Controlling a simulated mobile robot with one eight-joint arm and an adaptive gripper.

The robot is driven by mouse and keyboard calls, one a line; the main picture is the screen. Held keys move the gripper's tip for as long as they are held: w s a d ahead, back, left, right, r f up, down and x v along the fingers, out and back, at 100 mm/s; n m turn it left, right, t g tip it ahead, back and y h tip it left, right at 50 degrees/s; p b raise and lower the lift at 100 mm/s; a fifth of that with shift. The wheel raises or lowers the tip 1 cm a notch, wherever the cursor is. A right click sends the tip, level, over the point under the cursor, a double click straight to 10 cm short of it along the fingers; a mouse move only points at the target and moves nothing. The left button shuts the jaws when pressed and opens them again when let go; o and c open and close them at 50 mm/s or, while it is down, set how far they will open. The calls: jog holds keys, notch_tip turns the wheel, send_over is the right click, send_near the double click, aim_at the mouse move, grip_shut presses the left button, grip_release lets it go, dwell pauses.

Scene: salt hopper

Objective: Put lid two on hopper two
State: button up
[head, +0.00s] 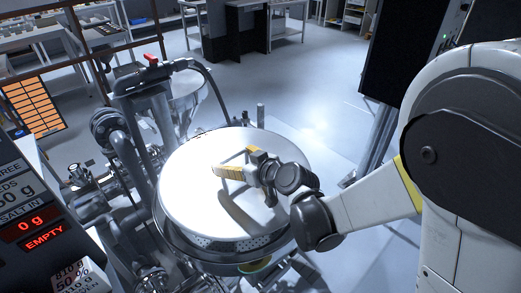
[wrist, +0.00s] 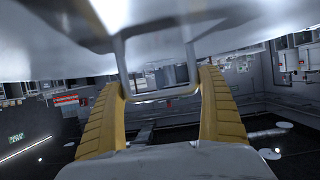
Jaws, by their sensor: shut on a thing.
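A large round pale lid (head: 185,180) lies over a metal hopper (head: 190,262) in the middle of the head view. My gripper (head: 235,165) is above the lid, its yellow fingers shut on the lid's bar handle (head: 233,155). In the wrist view the yellow fingers (wrist: 160,80) stand on both sides of the metal loop handle (wrist: 121,70), with the lid's shiny surface (wrist: 50,35) across the top. A perforated band (head: 245,243) shows below the lid's near edge. The lid hides the hopper's mouth, and I cannot tell whether the lid is seated or just above it.
A clear funnel (head: 187,100) and a pipe with a red valve handle (head: 151,59) stand behind left. A dark readout panel (head: 30,215) reads 0 g and EMPTY at the left. Pipes crowd the hopper's left side. The floor (head: 300,95) beyond is open.

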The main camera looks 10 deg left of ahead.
aim_at(257, 194)
jog(key=shift+s+a, duration=0.3)
jog(key=shift+a, duration=0.3)
notch_tip(257, 194, down, 7)
jog(key=b, duration=0.4)
jog(key=shift+b, duration=0.35)
jog(key=shift+f+b, duration=0.45)
jog(key=shift+b, duration=0.1)
jog(key=o, duration=1.2)
jog(key=shift+d, duration=0.1)
